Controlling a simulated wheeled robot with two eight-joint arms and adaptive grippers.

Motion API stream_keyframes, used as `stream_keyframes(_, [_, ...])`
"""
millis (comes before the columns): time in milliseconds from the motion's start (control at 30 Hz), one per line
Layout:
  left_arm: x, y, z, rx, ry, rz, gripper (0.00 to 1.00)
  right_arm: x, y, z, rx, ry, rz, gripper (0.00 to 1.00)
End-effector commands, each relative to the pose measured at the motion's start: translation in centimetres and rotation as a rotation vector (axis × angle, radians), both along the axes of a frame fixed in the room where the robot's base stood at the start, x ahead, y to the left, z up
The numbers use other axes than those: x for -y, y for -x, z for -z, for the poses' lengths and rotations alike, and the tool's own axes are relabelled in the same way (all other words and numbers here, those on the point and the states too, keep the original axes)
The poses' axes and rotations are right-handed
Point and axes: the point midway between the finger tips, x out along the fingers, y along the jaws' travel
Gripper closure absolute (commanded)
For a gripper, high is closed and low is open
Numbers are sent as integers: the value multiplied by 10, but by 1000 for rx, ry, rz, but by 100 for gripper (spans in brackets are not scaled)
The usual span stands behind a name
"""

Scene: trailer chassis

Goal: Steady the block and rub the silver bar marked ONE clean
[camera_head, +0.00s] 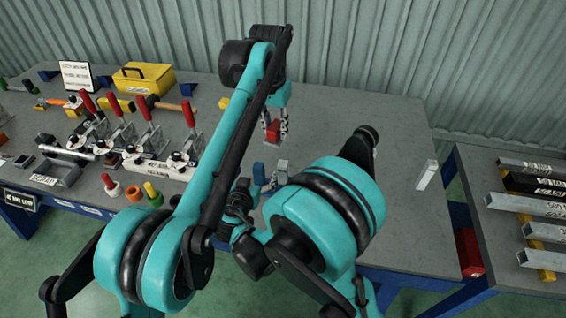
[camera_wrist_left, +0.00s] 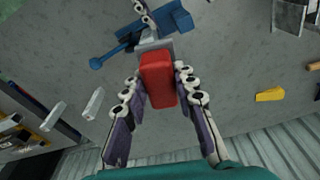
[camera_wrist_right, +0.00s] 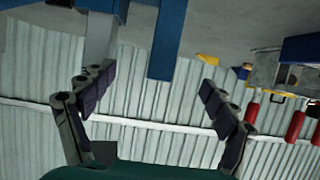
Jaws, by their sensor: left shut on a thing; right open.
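A red block (camera_head: 273,132) is gripped between the fingers of my left gripper (camera_head: 274,124). The left wrist view shows this red block (camera_wrist_left: 158,82) with a grey metal piece (camera_wrist_left: 155,46) at its far end; I cannot tell if they touch. A blue vise-like fixture (camera_head: 258,173) stands below it on the bench, with a silver piece (camera_head: 282,166) beside it. My right gripper (camera_head: 270,184) is low by the fixture, partly hidden by my arm. In the right wrist view, my right gripper (camera_wrist_right: 158,95) is open, with a silver upright (camera_wrist_right: 100,38) by its left finger. I cannot read ONE anywhere.
A side table at right holds several marked bars (camera_head: 530,165), one black. A short silver bar (camera_head: 427,174) rests near the bench's right edge. Red-handled clamps (camera_head: 125,132), a yellow toolbox (camera_head: 143,78) and a grey tray (camera_head: 57,171) fill the left side.

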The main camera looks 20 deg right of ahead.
Motion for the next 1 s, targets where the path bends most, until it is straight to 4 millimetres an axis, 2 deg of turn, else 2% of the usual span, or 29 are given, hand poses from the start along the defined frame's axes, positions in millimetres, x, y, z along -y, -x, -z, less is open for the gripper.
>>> stream_keyframes(233, [0,0,0,0,0,0,100,-5,6,-3,0,-1,-2,14])
stream_keyframes(700, [0,0,0,0,0,0,100,-50,79,-38,-1,0,-4,14])
stream_keyframes(833, [0,0,0,0,0,0,100,-56,90,-44,0,0,-1,14])
stream_keyframes(1000, [0,0,0,0,0,0,100,-59,94,-46,0,0,-1,14])
